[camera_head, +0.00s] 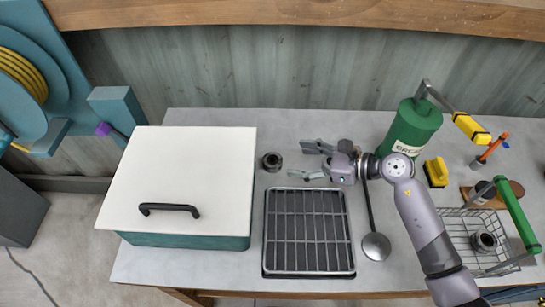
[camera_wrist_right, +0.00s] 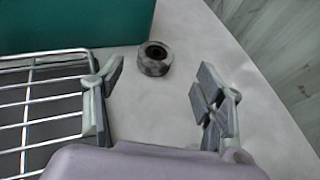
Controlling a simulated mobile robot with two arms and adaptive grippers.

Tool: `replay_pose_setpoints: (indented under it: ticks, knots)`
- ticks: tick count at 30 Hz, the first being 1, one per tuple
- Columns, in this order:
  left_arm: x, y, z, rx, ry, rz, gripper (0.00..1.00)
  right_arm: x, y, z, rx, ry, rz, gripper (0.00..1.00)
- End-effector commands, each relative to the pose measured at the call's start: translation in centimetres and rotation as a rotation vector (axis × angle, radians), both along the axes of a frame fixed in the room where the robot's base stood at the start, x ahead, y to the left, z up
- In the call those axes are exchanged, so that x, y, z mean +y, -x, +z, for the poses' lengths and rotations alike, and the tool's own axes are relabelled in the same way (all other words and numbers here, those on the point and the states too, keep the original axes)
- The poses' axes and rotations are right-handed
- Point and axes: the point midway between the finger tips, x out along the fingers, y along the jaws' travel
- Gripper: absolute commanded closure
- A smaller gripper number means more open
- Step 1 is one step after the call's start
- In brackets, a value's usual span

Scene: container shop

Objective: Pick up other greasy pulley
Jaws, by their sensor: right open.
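A small dark greasy pulley (camera_head: 272,161) stands on the grey table between the white-lidded box and my right gripper. It also shows in the right wrist view (camera_wrist_right: 154,59), ahead of the fingers and apart from them. My right gripper (camera_head: 314,161) is open and empty, with its fingers pointing left toward this pulley; its fingers also show in the right wrist view (camera_wrist_right: 160,98). Another dark pulley-like part (camera_head: 484,241) lies in the wire basket (camera_head: 462,243) at the right. My left gripper is not in view.
A green box with a white lid (camera_head: 180,165) fills the table's left side. A wire rack on a dark tray (camera_head: 308,232) lies just in front of the gripper.

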Motion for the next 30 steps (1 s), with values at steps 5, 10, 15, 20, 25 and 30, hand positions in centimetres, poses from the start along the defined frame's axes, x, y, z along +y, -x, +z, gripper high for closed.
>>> replay_pose_setpoints:
  ticks: [5,10,15,20,25,30]
  knots:
    - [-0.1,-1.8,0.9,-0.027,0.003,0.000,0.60,2.1,-0.9,-0.8,0.002,-0.002,0.001,0.36]
    - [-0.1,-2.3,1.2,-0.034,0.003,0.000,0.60,2.9,-1.1,-1.3,0.002,-0.001,0.001,0.36]
    - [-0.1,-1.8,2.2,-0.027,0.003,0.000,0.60,4.7,-1.5,-2.5,0.004,-0.004,0.001,0.36]
    - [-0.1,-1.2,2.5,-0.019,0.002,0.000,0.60,6.3,-2.2,-3.5,0.000,-0.002,-0.001,0.36]
    - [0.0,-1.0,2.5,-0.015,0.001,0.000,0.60,6.8,-2.4,-4.0,0.000,0.000,0.000,0.36]
    - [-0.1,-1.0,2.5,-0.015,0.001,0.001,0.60,6.7,-2.4,-4.0,0.000,0.001,0.000,0.37]
